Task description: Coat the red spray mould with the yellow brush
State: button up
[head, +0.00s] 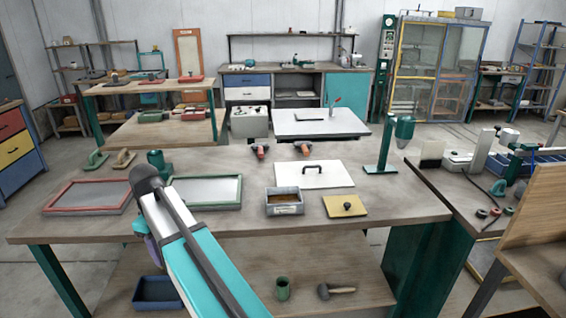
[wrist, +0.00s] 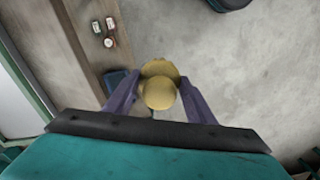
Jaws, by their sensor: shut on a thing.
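A shallow tray-like mould with a red frame (head: 72,209) and a grey inner face lies at the left of the workbench in the head view; I take it for the red spray mould. In the wrist view my gripper (wrist: 160,90) has its purple fingers shut on a yellow, round-ended thing (wrist: 158,92), which looks like the yellow brush. Behind it lie bare floor and a wooden surface, so it appears apart from the mould. In the head view my arm covers the mould's right edge, and the brush is hidden.
A green-framed tray (head: 238,205) lies right of my arm. A grey box with brown contents (head: 284,211), a yellow lidded plate (head: 344,206), a white board (head: 314,180) and a green stand (head: 384,150) share the bench. A blue bin (head: 157,292) sits below.

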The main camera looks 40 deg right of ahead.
jog(key=shift+w, duration=0.2)
jog(key=shift+r, duration=0.1)
jog(key=shift+d, duration=0.1)
jog(key=shift+w+d+r, duration=0.1)
jog(key=shift+w+d, duration=0.05)
jog(key=shift+d, duration=0.25)
jog(key=w+d+r+m+t+p, duration=0.1)
jog(key=d+r+p, duration=0.15)
jog(key=d, duration=0.85)
jog(key=w+d+r+m+p, duration=0.2)
jog(key=d+r, duration=0.1)
jog(key=d, duration=0.7)
jog(key=s+d+r+p, duration=0.1)
jog(key=s+d, duration=0.1)
jog(key=d, duration=0.6)
jog(key=s+d+r+m+t+p, duration=0.1)
jog(key=s+d+r+p, duration=0.1)
jog(key=d, duration=0.7)
jog(key=s+d+r+m+p, duration=0.1)
jog(key=s+d+r, duration=0.1)
jog(key=d, duration=0.7)
jog(key=shift+s+t, duration=0.4)
jog(key=shift+s, duration=0.05)
jog(key=shift+f, duration=0.25)
